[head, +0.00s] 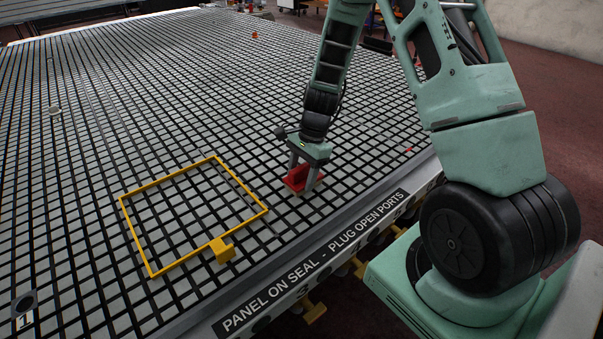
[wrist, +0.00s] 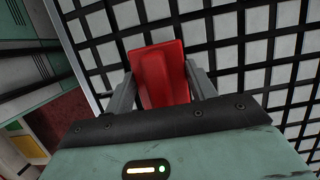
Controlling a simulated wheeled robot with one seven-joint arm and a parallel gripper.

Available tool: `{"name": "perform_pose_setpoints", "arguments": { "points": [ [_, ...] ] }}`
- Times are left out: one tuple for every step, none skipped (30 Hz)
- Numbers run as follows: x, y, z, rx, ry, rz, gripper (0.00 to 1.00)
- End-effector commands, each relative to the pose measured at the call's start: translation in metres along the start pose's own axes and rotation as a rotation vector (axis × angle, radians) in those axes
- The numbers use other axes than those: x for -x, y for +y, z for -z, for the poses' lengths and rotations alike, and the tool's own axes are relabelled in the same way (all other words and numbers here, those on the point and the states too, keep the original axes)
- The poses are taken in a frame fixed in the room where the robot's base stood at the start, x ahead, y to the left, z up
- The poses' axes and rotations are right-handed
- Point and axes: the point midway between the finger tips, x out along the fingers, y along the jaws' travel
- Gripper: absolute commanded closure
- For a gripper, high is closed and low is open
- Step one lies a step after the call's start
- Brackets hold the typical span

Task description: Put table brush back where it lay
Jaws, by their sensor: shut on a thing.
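The table brush (head: 299,183) has a red body with a tan lower edge in the head view. In the wrist view the red brush (wrist: 160,72) lies between the two grey fingers. My gripper (head: 304,176) points down over the near right part of the grid table and is shut on the brush. The brush is at or just above the table surface; I cannot tell whether it touches. Its bristles are not clearly seen. The grid table (head: 90,80) has black lines on light grey squares.
A yellow rectangular frame (head: 165,180) lies on the table left of my gripper, with a yellow block (head: 221,250) on its near side. A small red item (head: 408,150) lies near the right edge. A labelled rail (head: 315,262) runs along the near edge. The grid beyond is mostly clear.

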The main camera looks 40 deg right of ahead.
Motion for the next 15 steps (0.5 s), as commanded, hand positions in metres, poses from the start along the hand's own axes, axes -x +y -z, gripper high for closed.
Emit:
{"name": "perform_pose_setpoints", "arguments": {
  "points": [
    [0.0004,-0.0002,-0.0001,0.000,0.000,0.001,0.81],
    [0.0005,-0.0002,-0.0001,0.000,0.000,0.001,0.81],
    [0.0003,-0.0002,0.0000,0.000,0.000,0.001,0.81],
    [-0.0002,-0.0001,0.0002,0.000,0.000,0.000,0.81],
    [-0.0011,-0.0001,0.0004,0.000,0.000,0.000,0.81],
    [-0.0026,0.0000,0.0008,0.000,0.000,0.000,0.81],
    [-0.0035,0.0000,0.0011,-0.001,0.000,0.000,0.81],
    [-0.0030,0.0000,0.0010,-0.001,0.000,0.000,0.39],
    [-0.0026,0.0000,0.0009,-0.001,0.000,0.000,0.28],
    [-0.0026,0.0000,0.0008,-0.001,0.000,0.000,0.22],
    [-0.0025,0.0001,0.0008,-0.001,0.000,0.000,0.22],
    [-0.0025,0.0001,0.0008,-0.001,0.000,0.000,0.22],
    [-0.0025,0.0001,0.0008,-0.001,0.000,0.000,0.22],
    [-0.0025,0.0001,0.0008,-0.001,0.000,0.000,0.22],
    [-0.0025,0.0001,0.0008,-0.001,0.000,0.000,0.22]
  ]
}}
